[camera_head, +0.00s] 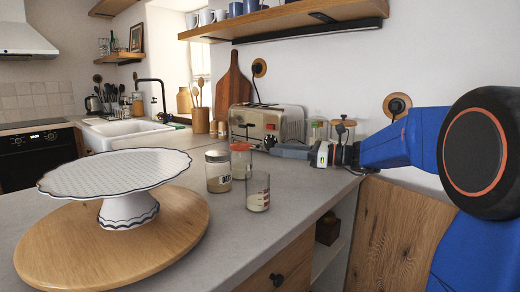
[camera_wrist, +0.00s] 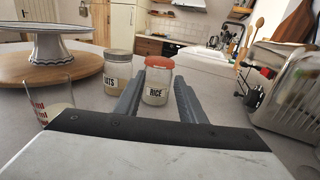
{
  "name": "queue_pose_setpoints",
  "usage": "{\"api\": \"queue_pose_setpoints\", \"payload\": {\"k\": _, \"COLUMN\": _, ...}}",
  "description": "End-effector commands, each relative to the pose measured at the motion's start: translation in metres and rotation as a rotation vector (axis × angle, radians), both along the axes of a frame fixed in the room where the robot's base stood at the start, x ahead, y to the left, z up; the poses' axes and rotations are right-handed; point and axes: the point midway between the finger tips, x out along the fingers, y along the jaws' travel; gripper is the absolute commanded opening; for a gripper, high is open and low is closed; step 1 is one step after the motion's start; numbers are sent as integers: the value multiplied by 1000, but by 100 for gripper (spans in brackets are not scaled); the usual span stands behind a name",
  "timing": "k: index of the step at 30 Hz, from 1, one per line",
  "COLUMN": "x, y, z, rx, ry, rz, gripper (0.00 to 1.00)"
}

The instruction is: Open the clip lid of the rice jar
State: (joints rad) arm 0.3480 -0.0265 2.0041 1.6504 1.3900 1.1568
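The rice jar is a clear glass jar with an orange-red lid and a RICE label; it stands upright on the grey counter in the wrist view (camera_wrist: 156,88). In the head view the rice jar (camera_head: 241,163) is partly hidden behind other containers. Its lid looks closed; the clip cannot be made out. My gripper (camera_wrist: 160,80) is open and empty, with a finger on either side of the jar in the picture. In the head view my gripper (camera_head: 274,149) is just right of the jar. I cannot tell whether the fingertips touch it.
An oats jar (camera_head: 218,176) and a measuring glass (camera_head: 258,192) stand close to the rice jar. A white cake stand (camera_head: 115,172) on a round wooden board (camera_head: 60,245) fills the left. A toaster (camera_head: 262,122) stands behind my gripper.

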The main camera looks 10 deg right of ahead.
Motion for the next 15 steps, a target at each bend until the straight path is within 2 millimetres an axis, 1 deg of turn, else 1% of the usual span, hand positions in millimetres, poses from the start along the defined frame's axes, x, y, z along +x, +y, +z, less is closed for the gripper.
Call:
{"api": "queue_pose_setpoints", "payload": {"k": 1, "x": 4, "y": 8, "z": 0, "rx": -1, "ry": 1, "rz": 3, "gripper": 37}}
{"api": "queue_pose_setpoints", "payload": {"k": 9, "x": 25, "y": 42, "z": 0, "rx": -1, "ry": 1, "rz": 2, "gripper": 37}}
{"api": "queue_pose_setpoints", "payload": {"k": 15, "x": 35, "y": 58, "z": 0, "rx": -1, "ry": 1, "rz": 1, "gripper": 37}}
